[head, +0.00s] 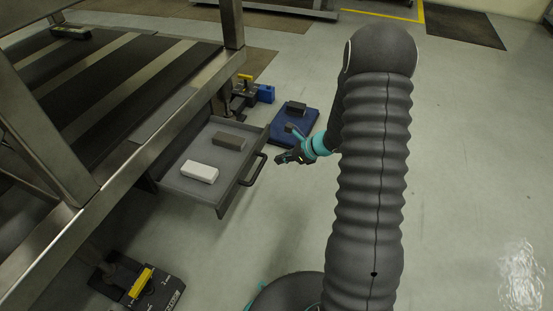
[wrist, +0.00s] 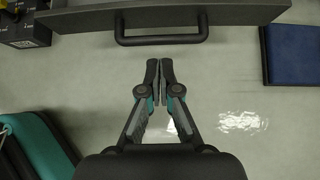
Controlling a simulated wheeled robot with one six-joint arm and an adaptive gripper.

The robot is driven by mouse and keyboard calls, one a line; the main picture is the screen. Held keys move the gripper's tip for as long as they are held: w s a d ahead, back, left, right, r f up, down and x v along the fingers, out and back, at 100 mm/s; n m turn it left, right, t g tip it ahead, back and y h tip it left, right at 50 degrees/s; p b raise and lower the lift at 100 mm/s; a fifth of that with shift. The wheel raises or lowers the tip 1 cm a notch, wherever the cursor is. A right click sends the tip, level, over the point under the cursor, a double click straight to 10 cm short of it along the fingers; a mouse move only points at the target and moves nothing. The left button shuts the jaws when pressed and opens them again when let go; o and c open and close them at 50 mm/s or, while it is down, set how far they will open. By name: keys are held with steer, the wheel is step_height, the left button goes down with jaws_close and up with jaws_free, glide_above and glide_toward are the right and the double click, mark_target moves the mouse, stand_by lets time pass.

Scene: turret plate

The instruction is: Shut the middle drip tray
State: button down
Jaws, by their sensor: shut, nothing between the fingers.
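The middle drip tray (head: 233,188) is a grey drawer pulled out from under the metal frame in the head view. It holds a white block (head: 199,172) and a dark grey-brown block (head: 228,141). Its dark handle (head: 254,169) is on its front face; the handle also shows at the top of the wrist view (wrist: 161,40). My gripper (head: 284,158) is in front of the tray, close to the handle. In the wrist view the fingers (wrist: 159,66) are together and empty, pointing toward the handle with a small gap of floor between.
A blue mat (head: 290,130) with dark objects lies on the floor beyond the gripper. Yellow-topped devices stand at the frame's feet, one near (head: 141,285) and one far (head: 246,88). The metal frame post (head: 230,22) rises behind the tray. The floor at right is clear.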

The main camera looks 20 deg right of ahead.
mark_target(248, 165)
steer(key=x, duration=0.3)
steer(key=r+x, duration=0.1)
steer(key=x, duration=0.3)
steer(key=a+b+x, duration=0.1)
steer(key=x, duration=0.2)
steer(key=shift+w+a, duration=0.3)
steer(key=shift+w, duration=0.15)
steer(key=shift+w+a, duration=0.35)
steer(key=shift+a, duration=0.1)
